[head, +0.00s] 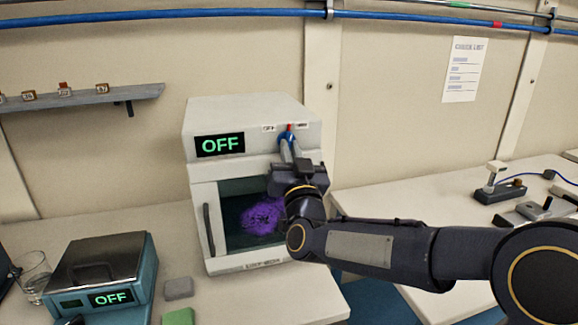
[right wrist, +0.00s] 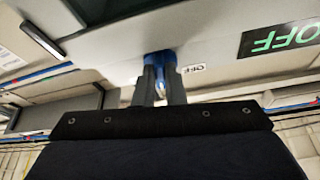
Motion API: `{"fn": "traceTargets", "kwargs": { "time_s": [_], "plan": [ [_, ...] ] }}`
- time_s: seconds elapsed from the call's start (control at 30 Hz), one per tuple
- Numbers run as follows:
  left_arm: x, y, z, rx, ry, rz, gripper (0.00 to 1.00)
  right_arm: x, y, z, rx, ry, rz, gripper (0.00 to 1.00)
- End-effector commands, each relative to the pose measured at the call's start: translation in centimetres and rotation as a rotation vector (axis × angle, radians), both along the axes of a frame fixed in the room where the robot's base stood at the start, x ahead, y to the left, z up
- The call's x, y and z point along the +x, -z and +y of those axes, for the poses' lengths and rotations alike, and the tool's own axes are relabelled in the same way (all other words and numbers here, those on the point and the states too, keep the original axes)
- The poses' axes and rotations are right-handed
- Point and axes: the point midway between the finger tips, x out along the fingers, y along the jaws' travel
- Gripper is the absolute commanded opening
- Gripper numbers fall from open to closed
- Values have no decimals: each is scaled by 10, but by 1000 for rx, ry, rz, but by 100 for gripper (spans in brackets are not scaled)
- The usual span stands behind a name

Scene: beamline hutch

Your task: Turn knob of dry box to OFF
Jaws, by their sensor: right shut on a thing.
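The dry box (head: 215,115) is a white cabinet with a dark window on the bench. Its display (head: 219,145) reads OFF in green; the display also shows in the right wrist view (right wrist: 281,38). The blue knob (head: 287,136) with a red mark is at the upper right of its front, between two small labels. My right gripper (head: 288,153) is at the knob, its two fingers shut on it. The right wrist view shows the blue knob (right wrist: 160,60) between the fingertips (right wrist: 160,75), with a small OFF label beside it. The fingers hide part of the knob. My left gripper is not in view.
A teal device (head: 103,272) with its own OFF display stands at the lower left, beside a glass (head: 35,272). A grey block (head: 178,288) and a green block (head: 179,316) lie in front. A wall shelf (head: 85,98) holds small items. Another bench (head: 400,200) is on the right.

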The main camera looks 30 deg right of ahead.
Motion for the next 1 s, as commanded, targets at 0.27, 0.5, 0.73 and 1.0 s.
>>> {"fn": "traceTargets", "kwargs": {
  "time_s": [0.27, 0.5, 0.73, 1.0],
  "plan": [
    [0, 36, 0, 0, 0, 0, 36, -2, 5, -4, -257, 4, 60, 0],
    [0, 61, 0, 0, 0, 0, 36, -2, 4, -6, -479, 3, 114, 0],
    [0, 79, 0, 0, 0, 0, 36, -2, 2, -9, -680, 5, 164, 0],
    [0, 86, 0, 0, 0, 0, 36, -2, -2, -10, -859, 3, 208, 0]
  ]
}}
